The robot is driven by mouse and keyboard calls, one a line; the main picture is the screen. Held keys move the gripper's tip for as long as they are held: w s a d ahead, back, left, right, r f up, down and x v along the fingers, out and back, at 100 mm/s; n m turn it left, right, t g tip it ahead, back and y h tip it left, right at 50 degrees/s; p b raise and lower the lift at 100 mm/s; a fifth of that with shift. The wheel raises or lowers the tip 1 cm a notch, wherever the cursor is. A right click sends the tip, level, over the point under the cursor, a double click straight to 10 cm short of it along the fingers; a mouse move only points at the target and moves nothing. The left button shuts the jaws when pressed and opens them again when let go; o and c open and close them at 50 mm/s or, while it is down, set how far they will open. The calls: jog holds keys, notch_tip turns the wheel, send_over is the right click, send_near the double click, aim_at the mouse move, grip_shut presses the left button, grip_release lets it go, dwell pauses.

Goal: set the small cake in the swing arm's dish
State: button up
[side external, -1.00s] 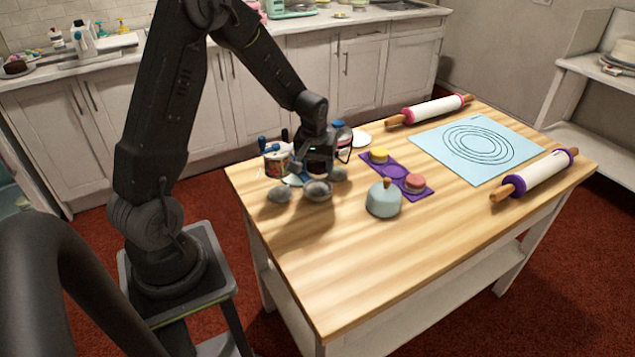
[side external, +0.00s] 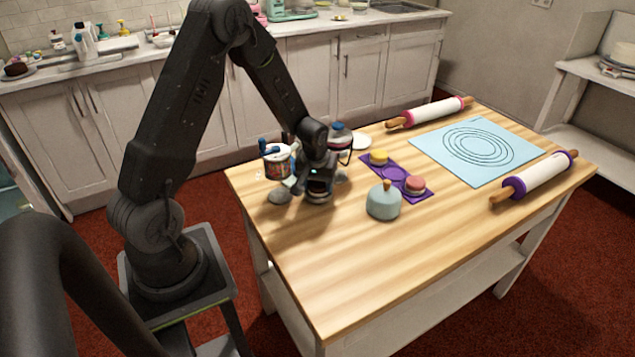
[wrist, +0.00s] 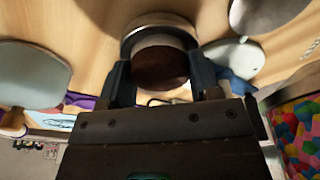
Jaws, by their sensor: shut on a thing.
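My gripper (side external: 318,187) is low over the left part of the table, at a cluster of grey round dishes. In the wrist view its two fingers (wrist: 160,82) are shut on the small cake (wrist: 160,66), round with a dark brown top and pale side. A grey-white round rim (wrist: 158,22) shows around the cake's far side; I cannot tell whether the cake rests in it. Another grey dish (side external: 280,197) lies left of my gripper and also shows in the wrist view (wrist: 265,12).
A pot of utensils (side external: 277,160) and a jar (side external: 340,138) stand close behind my gripper. A pale blue dome with a wooden knob (side external: 383,203) and a purple tray (side external: 393,173) with yellow and pink cakes are right. The table's front is clear.

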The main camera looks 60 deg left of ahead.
aim_at(315, 189)
jog(key=shift+s+f, duration=0.25)
jog(key=shift+f, duration=0.3)
jog(key=o, duration=0.7)
jog(key=shift+c, duration=0.2)
jog(key=shift+o, duration=1.1)
jog(key=shift+r, duration=0.25)
notch_tip(315, 189, up, 12)
jog(key=s+d+r, duration=0.1)
jog(key=s+d+r+m+t, duration=0.2)
jog(key=s+d+r+m, duration=0.25)
jog(key=d+r, duration=0.55)
jog(key=s+d+r+m+t, duration=0.1)
jog(key=s+d+r+m, duration=0.1)
jog(key=s+d, duration=0.2)
jog(key=s+d+r+m+t+h, duration=0.1)
jog(key=s+d, duration=0.3)
jog(key=s, duration=0.4)
jog(key=shift+s+d+r+m, duration=0.35)
jog(key=shift+r+m, duration=0.4)
